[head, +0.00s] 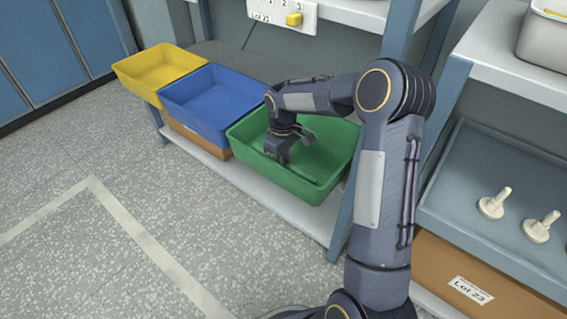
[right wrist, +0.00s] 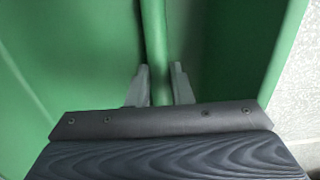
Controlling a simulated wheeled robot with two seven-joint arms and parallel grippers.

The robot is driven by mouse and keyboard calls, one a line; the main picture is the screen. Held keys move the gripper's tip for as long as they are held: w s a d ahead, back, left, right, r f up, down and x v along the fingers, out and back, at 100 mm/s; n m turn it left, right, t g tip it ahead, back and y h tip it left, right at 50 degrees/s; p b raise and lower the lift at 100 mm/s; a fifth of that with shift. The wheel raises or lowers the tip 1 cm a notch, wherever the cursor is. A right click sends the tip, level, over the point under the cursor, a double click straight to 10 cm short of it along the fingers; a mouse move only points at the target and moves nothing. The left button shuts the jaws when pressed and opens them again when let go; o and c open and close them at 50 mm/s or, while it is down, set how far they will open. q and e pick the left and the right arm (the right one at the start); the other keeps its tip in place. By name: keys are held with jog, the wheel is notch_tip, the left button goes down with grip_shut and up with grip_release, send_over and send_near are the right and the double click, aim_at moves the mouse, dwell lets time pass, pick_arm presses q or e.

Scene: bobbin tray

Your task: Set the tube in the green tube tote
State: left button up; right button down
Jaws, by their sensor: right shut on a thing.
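The green tube tote (head: 330,172) stands at the right end of a row of totes on a low shelf. My right gripper (head: 283,158) is down inside it, near its front side. In the right wrist view my right gripper (right wrist: 160,78) has its two grey fingers on either side of a green tube (right wrist: 155,40), shut on it. The tube is close in colour to the tote around it, and its far end runs out of the top of that view. I cannot tell whether the tube touches the tote floor. My left gripper is not in view.
A blue tote (head: 205,88) and a yellow tote (head: 150,66) stand to the left. A blue-grey shelf post (head: 347,205) is close to the green tote's right. White pegged pieces (head: 494,203) lie in a tray at the right. The floor at left is clear.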

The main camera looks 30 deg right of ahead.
jog(key=shift+f, duration=0.3)
jog(key=shift+f, duration=0.15)
jog(key=c, duration=1.3)
grip_release()
